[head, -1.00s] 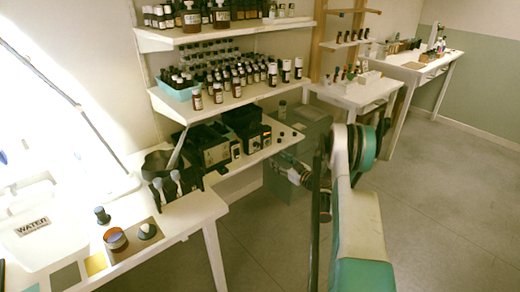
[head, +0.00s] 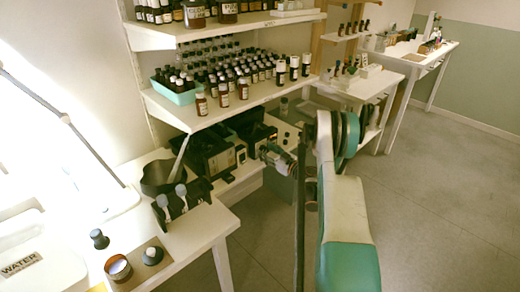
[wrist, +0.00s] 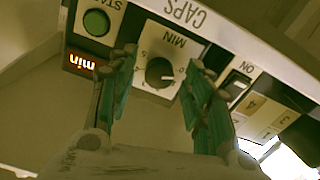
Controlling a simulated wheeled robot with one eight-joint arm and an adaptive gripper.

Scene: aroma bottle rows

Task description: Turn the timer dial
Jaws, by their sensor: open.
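The timer dial (wrist: 160,72) is a dark round knob with a pale pointer mark, on a white plate marked MIN, seen upside down in the wrist view. My gripper (wrist: 162,62) is open, with one green-padded finger on each side of the dial in the picture. I cannot tell whether either finger touches it. A green START button (wrist: 96,22) and a lit red display (wrist: 82,62) sit to the left on the same panel. In the head view my arm reaches toward the lower shelf; the dial cannot be made out there.
An ON switch (wrist: 237,88) and a numbered plate (wrist: 262,112) are right of the dial. The lower shelf (head: 240,181) holds black boxes (head: 207,155). Above it, a shelf (head: 205,118) crowded with bottles overhangs. A white table (head: 205,225) stands front left. The floor at right is clear.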

